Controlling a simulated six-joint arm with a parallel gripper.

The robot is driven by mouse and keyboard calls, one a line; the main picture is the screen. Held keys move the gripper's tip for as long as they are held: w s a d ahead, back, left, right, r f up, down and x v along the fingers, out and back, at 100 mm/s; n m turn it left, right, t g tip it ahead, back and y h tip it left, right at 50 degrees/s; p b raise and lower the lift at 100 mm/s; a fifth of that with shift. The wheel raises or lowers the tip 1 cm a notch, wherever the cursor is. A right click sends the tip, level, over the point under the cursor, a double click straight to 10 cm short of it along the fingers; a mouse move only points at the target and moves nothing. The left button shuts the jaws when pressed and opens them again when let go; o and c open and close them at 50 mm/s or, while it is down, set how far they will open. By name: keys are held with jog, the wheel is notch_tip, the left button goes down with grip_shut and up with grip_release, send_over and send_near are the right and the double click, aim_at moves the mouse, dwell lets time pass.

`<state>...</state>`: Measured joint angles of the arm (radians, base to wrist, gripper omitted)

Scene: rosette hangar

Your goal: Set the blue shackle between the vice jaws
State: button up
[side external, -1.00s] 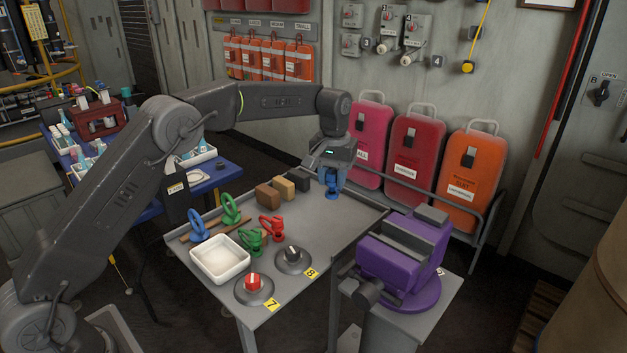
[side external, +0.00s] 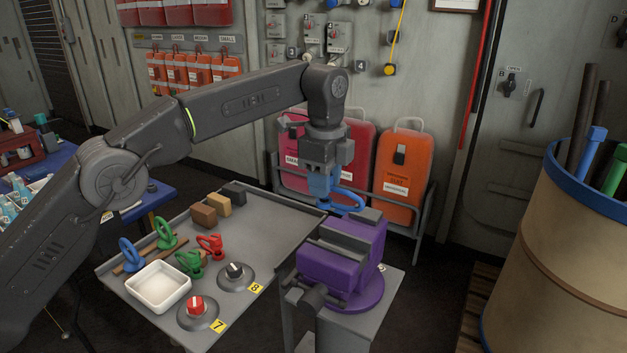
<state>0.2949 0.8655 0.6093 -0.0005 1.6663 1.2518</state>
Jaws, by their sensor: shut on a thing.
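My gripper (side external: 325,188) is shut on a blue shackle (side external: 349,206) and holds it in the air, its loop sticking out to the right. The fingers partly hide the shackle. The purple vice (side external: 335,270) stands on its own stand to the right of the grey table. Its grey jaws (side external: 343,246) lie below and slightly right of my gripper, apart from the shackle. I cannot tell how wide the gap between the jaws is. Another blue shackle (side external: 127,251) stands at the left of the grey table.
On the grey table (side external: 262,234) are green shackles (side external: 166,237), a red shackle (side external: 211,244), several blocks (side external: 204,216), a white tray (side external: 158,287), a red knob (side external: 197,307) and a black knob (side external: 235,270). A barrel (side external: 555,265) stands at the right. Cases (side external: 404,172) stand behind.

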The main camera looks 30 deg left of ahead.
jog(key=shift+d+f, duration=0.1)
jog(key=shift+f, duration=3.1)
jog(key=shift+f, duration=1.65)
jog(key=o, duration=1.1)
notch_tip(320, 180, up, 11)
jog(key=shift+r, duration=0.5)
